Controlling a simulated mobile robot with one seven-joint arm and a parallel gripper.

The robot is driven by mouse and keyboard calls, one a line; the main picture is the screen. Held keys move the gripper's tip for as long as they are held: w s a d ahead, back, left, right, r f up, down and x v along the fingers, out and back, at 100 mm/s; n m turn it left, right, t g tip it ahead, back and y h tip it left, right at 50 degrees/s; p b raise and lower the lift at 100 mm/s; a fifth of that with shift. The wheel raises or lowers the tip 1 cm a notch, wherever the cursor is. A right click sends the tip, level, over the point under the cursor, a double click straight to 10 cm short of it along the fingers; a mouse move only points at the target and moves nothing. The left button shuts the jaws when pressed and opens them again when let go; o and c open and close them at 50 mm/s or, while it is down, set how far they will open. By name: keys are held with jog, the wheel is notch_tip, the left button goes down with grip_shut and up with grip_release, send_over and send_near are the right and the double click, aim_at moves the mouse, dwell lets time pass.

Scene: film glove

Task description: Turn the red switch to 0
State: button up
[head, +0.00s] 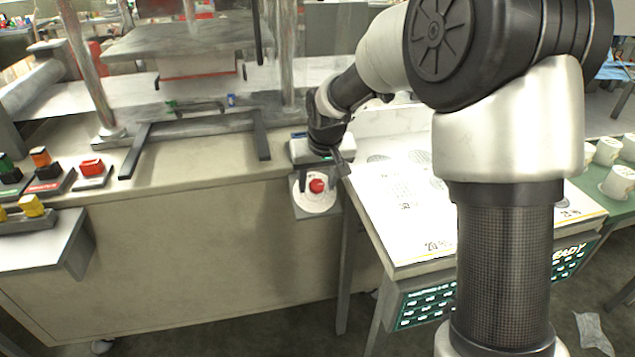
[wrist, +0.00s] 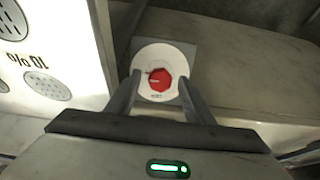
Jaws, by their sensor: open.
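The red switch (head: 317,186) is a red knob on a round white dial (head: 314,201), fixed to the front of the bench at its right end. In the wrist view the red switch (wrist: 160,79) sits in the middle of its white dial (wrist: 147,62), between my two fingers. The dial's markings are too small to read. My gripper (head: 338,165) is just above and right of the switch in the head view. In the wrist view my gripper (wrist: 157,95) is open, with one finger on each side of the knob. I cannot tell whether the fingers touch it.
A white printed table (head: 400,205) stands close on the right, beside the switch. The bench (head: 190,165) carries a press frame and red (head: 91,168), orange and green buttons at the left. Floor in front is mostly clear.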

jog(key=shift+c, duration=0.5)
jog(key=c, duration=1)
jog(key=shift+o, duration=0.3)
jog(key=shift+n, duration=0.4)
jog(key=n+p, duration=0.1)
jog(key=n, duration=0.2)
jog(key=shift+a+h, duration=0.1)
jog(key=shift+h, duration=0.2)
jog(key=n+p, duration=0.1)
jog(key=n, duration=0.4)
jog(key=shift+s+t, duration=0.1)
jog(key=shift+t, duration=0.2)
jog(key=n+p, duration=0.1)
jog(key=n, duration=0.3)
jog(key=shift+t+h, duration=0.3)
jog(key=shift+s+f+n+t, duration=0.1)
jog(key=shift+n+t, duration=0.2)
jog(key=shift+n, duration=2.1)
